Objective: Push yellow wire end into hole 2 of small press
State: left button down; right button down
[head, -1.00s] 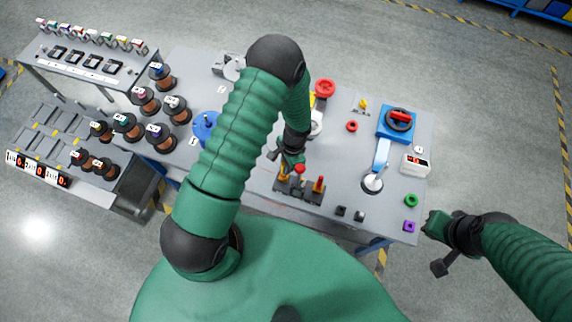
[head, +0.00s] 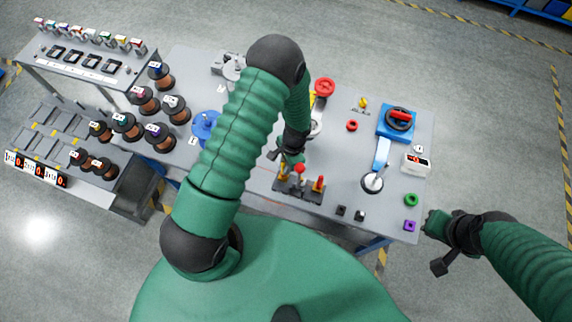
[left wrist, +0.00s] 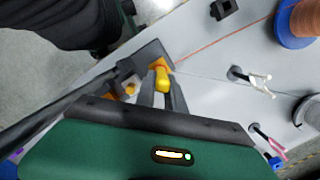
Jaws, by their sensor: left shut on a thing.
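My left gripper (head: 289,160) is at a dark block (head: 298,192) with a yellow, a red and an orange upright part, near the table's front edge. In the left wrist view, the fingers of this gripper (left wrist: 161,92) are closed around a yellow piece (left wrist: 161,74) over a dark base (left wrist: 146,58). I cannot tell whether this piece is the wire end or part of the press. A thin reddish wire runs from near it toward a copper spool (left wrist: 297,16). The press holes are hidden. My right gripper (head: 433,224) is off the table's right edge; its opening is unclear.
A blue reel (head: 205,126) lies left of my left arm. Green (head: 411,199) and purple (head: 410,226) pieces lie near the right edge. Several copper spools (head: 126,124) stand at the left.

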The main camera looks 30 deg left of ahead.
pick_arm(q)
jog(key=shift+f+b, duration=0.3)
jog(key=shift+f, duration=0.2)
dwell(0.4)
jog(key=c, duration=1.3)
grip_release()
jog(key=shift+c, duration=0.2)
jog(key=o, duration=0.3)
jog(key=shift+o, duration=0.2)
notch_tip(320, 180, up, 7)
jog(key=p, duration=0.5)
jog(key=shift+w+d, duration=0.3)
jog(key=shift+w, duration=0.15)
